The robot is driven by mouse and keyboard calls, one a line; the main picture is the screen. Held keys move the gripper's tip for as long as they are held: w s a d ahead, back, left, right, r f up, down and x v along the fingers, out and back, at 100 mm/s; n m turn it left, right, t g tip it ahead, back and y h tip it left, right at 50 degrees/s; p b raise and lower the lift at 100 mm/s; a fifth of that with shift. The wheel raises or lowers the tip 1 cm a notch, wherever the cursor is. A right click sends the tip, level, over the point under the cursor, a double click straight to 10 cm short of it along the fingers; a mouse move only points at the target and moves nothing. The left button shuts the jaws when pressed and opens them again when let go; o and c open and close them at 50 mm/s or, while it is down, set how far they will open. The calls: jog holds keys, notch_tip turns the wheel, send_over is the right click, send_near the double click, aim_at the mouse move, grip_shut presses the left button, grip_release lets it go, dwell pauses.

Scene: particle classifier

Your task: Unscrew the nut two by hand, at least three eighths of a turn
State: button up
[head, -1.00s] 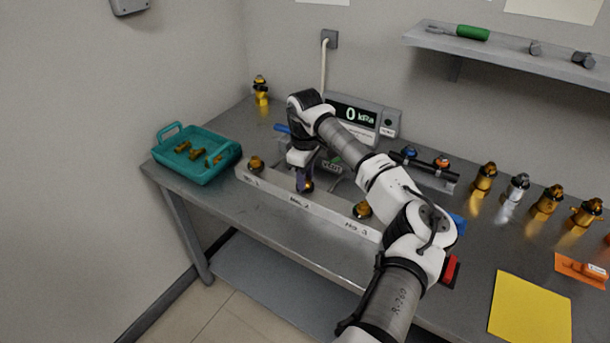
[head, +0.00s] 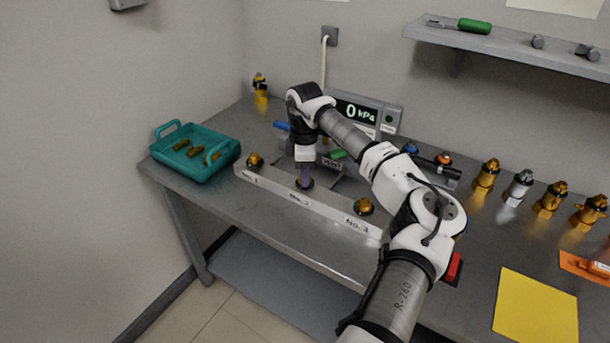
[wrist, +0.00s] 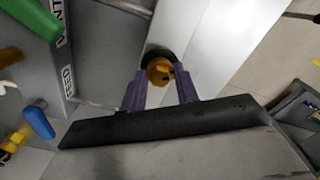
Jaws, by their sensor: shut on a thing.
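A pale rail on the bench (head: 330,212) carries labels No. 1, No. 2 and No. 3. Nut two, at the No. 2 place, is hidden by my gripper in the head view; in the wrist view a brass nut (wrist: 159,70) sits in a dark round seat between the purple fingers. My gripper (head: 305,184) points straight down at No. 2, and in the wrist view its fingers (wrist: 160,82) are shut on the nut from both sides. Brass nuts stand at No. 1 (head: 255,160) and No. 3 (head: 364,206).
A teal tray (head: 226,160) with brass pieces stands at the left. A gauge (head: 362,112) reading 0 kPa, with blue and green handles near it, is behind the rail. Several brass fittings line the right. A yellow sheet (head: 535,308) lies at the front right.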

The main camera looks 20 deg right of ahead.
jog(key=n+b, duration=0.2)
jog(key=n, duration=0.4)
jog(key=shift+f+n, duration=0.1)
jog(key=shift+n, duration=0.2)
jog(key=n+b, duration=0.1)
jog(key=n, duration=1.1)
jog(key=shift+s+n+b, duration=0.15)
jog(key=shift+n+b, duration=0.15)
jog(key=shift+n, duration=0.1)
jog(key=n, duration=0.5)
jog(key=shift+n, duration=0.4)
jog(key=shift+f, duration=0.1)
jog(key=o, duration=1)
jog(key=shift+r, duration=0.2)
